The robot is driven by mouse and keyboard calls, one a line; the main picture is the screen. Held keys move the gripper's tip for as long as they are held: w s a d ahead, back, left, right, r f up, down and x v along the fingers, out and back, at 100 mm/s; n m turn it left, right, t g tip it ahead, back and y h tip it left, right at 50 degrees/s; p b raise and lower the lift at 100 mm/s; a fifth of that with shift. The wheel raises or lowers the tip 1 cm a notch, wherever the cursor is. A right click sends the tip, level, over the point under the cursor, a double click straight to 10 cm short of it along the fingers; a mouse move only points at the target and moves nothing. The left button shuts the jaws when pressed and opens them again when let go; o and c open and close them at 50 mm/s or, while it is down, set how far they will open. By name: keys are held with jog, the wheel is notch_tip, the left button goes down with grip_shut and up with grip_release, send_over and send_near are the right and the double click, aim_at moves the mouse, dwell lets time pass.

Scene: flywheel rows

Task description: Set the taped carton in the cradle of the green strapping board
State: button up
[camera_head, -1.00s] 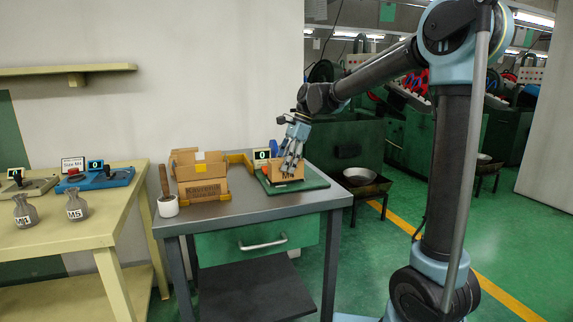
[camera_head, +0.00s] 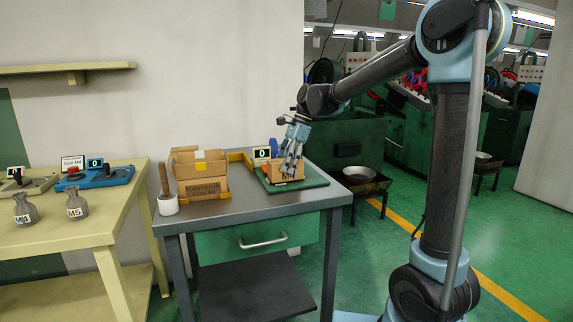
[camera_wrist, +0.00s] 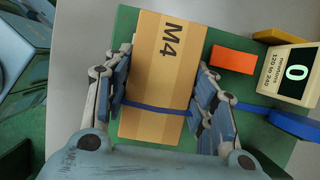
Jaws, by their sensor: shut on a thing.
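The taped carton (camera_head: 287,171), marked M4, sits at the green strapping board (camera_head: 316,179) on the grey table. In the wrist view the carton (camera_wrist: 160,65) lies between my fingers, with a blue band (camera_wrist: 158,108) across its top face. My gripper (camera_head: 291,158) is shut on the carton from above, one finger on each side; it also shows in the wrist view (camera_wrist: 160,100). The board's green surface (camera_wrist: 126,24) shows beside the carton. The carton's underside and its contact with the cradle are hidden.
A counter display (camera_wrist: 296,73) reading 0, an orange block (camera_wrist: 234,59) and a blue part (camera_wrist: 293,124) stand close right of the carton in the wrist view. Open cardboard boxes (camera_head: 202,188) and a wooden-handled tool (camera_head: 166,190) stand on the table's left. A bowl (camera_head: 360,176) stands beyond.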

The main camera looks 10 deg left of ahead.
jog(key=shift+f, duration=0.35)
dwell(0.4)
jog(key=o, duration=1.5)
jog(key=v, duration=1.2)
jog(key=shift+a, duration=0.1)
